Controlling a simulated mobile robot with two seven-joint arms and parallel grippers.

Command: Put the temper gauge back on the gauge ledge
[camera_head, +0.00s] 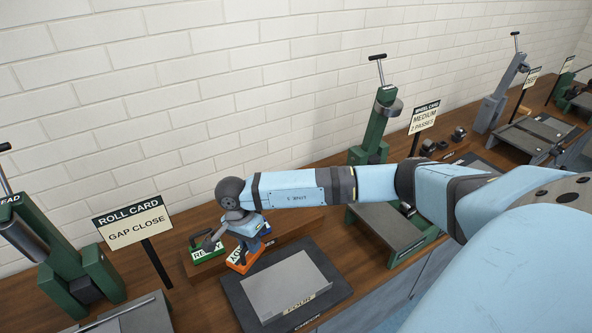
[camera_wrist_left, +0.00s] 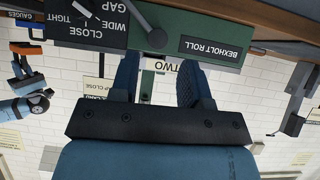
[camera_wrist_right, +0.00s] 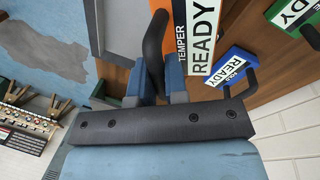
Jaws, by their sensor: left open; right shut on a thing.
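The temper gauge is an orange block with a white label and a black handle. In the head view its orange body (camera_head: 243,262) shows below my right gripper (camera_head: 243,233), by the front of the wooden gauge ledge (camera_head: 290,230). In the right wrist view my right gripper (camera_wrist_right: 163,88) is shut on the black handle (camera_wrist_right: 154,45); the label reads TEMPER READY. I cannot tell whether the gauge touches the ledge. My left gripper (camera_wrist_left: 157,85) is open and empty in the left wrist view, before a green roll machine (camera_wrist_left: 185,50); it is outside the head view.
A dark mat with a grey plate (camera_head: 290,287) lies in front. A ROLL CARD sign (camera_head: 133,220) stands left; a green machine (camera_head: 377,125) stands behind my right arm.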

